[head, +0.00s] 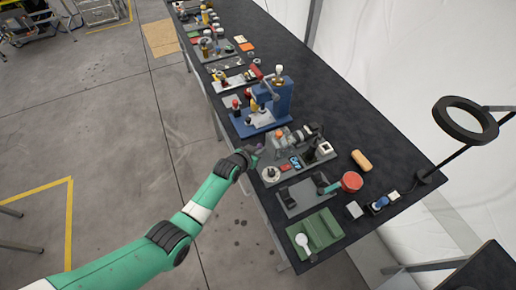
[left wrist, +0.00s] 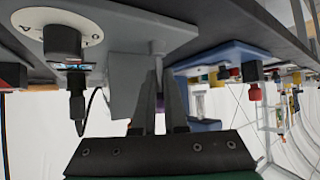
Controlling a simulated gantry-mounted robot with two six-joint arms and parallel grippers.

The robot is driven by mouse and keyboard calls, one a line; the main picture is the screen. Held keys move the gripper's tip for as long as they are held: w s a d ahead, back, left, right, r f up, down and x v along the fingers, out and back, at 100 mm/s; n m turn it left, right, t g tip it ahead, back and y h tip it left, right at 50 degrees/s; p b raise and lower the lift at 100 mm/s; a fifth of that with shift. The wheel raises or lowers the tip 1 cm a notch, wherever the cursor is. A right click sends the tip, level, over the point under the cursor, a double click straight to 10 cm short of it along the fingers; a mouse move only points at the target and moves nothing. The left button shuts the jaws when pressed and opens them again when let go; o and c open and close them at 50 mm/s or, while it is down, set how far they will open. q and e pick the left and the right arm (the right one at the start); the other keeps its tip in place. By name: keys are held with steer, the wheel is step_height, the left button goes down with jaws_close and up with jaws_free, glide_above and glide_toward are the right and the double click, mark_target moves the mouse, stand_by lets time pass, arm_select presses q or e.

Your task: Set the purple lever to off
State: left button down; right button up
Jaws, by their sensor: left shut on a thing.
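My left gripper (head: 250,153) reaches in from the left to the near edge of the black table, beside the grey panel. A small purple patch, seemingly part of the purple lever (head: 259,146), shows right at its fingertips. In the left wrist view the two fingers (left wrist: 160,100) are close together at a thin grey shaft beside a grey block. The fingers hide most of what they grip, so the lever's exact angle cannot be told. My right gripper is in neither view.
The grey panel carries a white round dial (head: 271,174) close to my gripper. A blue press (head: 263,115) stands just beyond. Open floor is on the left.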

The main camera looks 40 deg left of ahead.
arm_select(q)
steer(key=shift+w+r, duration=0.25)
steer(key=shift+r, duration=0.2)
steer(key=c, duration=1.4)
jaws_free()
steer(key=o, duration=0.5)
steer(key=shift+w+a, duration=0.1)
steer(key=shift+w, duration=0.1)
steer(key=shift+s+f, duration=0.1)
steer(key=shift+f, duration=0.05)
steer(key=shift+f, duration=0.1)
steer(key=shift+s, duration=0.1)
